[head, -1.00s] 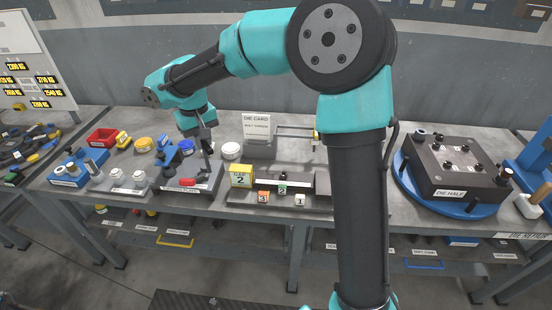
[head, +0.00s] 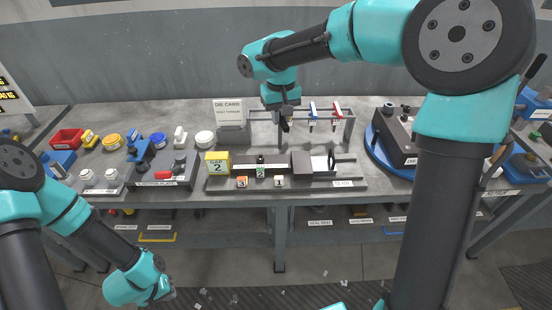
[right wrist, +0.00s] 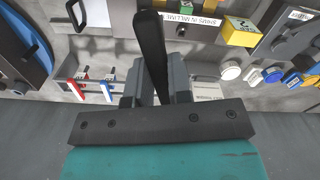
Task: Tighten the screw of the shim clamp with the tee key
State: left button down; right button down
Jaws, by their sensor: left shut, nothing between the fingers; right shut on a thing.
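My right gripper (head: 284,112) is in front of the key rack and shut on a slim black tool (head: 285,125). In the right wrist view the tool (right wrist: 151,50) stands out between the fingers; I cannot tell whether it is the tee key. A blue-handled key (head: 312,112) and a red-handled key (head: 336,112) hang on the rack, right of the gripper. The clamp fixture (head: 220,185) lies nearer me, with a dark block (head: 302,164) and a black loop (head: 331,161) at its right end. Its screw is not clear. My left gripper (head: 167,292) is low at left, empty, shut, fingers barely visible.
A yellow gap block (head: 217,162) and numbered shim tags (head: 242,182) sit by the fixture. A die card (head: 229,113) stands left of the rack (head: 349,130). The die half (head: 396,138) is at right. A tray (head: 190,165) and small containers are at left.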

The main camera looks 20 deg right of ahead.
jog(key=shift+w+a, duration=0.1)
dwell(0.4)
jog(key=shift+w+a+f+n, duration=0.1)
jog(key=shift+w+f+n, duration=0.05)
jog(key=shift+w+n, duration=0.3)
jog(key=w+a+f+n, duration=0.1)
jog(key=w+f+n, duration=0.1)
jog(key=w+n, duration=0.2)
jog(key=w+a+f+n, duration=0.2)
jog(key=w+n, duration=0.3)
jog(key=n, duration=0.4)
jog(key=shift+w+a+f, duration=0.15)
jog(key=shift+a+f, duration=0.1)
jog(key=shift+f, duration=0.1)
jog(key=shift+n, duration=0.25)
jog(key=shift+f, duration=0.15)
jog(key=shift+f, duration=4)
dwell(0.4)
dwell(0.3)
